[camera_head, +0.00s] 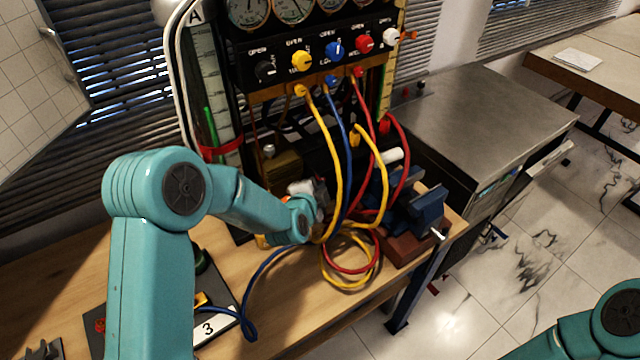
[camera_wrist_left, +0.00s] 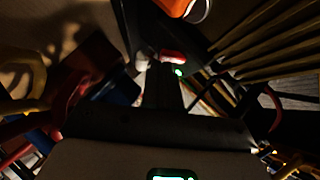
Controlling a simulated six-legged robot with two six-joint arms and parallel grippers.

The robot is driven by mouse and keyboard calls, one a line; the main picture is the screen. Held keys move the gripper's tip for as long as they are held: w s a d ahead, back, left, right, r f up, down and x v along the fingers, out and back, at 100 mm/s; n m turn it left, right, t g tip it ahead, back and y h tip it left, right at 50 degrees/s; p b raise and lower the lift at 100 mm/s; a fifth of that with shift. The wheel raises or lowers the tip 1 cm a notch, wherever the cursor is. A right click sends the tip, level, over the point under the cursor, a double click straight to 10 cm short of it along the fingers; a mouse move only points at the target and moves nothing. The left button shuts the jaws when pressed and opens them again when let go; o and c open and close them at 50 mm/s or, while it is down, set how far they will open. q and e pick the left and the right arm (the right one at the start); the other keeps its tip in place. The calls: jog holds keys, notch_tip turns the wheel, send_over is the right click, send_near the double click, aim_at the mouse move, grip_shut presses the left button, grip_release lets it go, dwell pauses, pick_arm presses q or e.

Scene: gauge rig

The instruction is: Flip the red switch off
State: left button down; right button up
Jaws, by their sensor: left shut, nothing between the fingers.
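A small red part (camera_wrist_left: 172,57), which may be the red switch, shows just beyond the fingertips beside a bright spot. I cannot tell whether they touch, or which way it is set. In the head view I cannot make out the switch. My right gripper is out of view.
Yellow, blue and red hoses (camera_head: 334,150) hang beside my left gripper. A blue vise (camera_head: 420,208) stands to the right. Above are coloured knobs, including a red knob (camera_head: 363,43). An orange thing (camera_wrist_left: 175,7) is near the wrist camera.

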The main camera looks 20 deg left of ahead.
pick_arm(q)
jog(key=shift+w+f, duration=0.2)
jog(key=shift+w, duration=0.35)
jog(key=t+b, duration=0.1)
jog(key=b, duration=0.2)
jog(key=f+m+t+y+b, duration=0.1)
jog(key=b, duration=0.2)
jog(key=shift+w+a, duration=0.1)
jog(key=shift+a, duration=0.15)
jog(key=shift+f, duration=0.1)
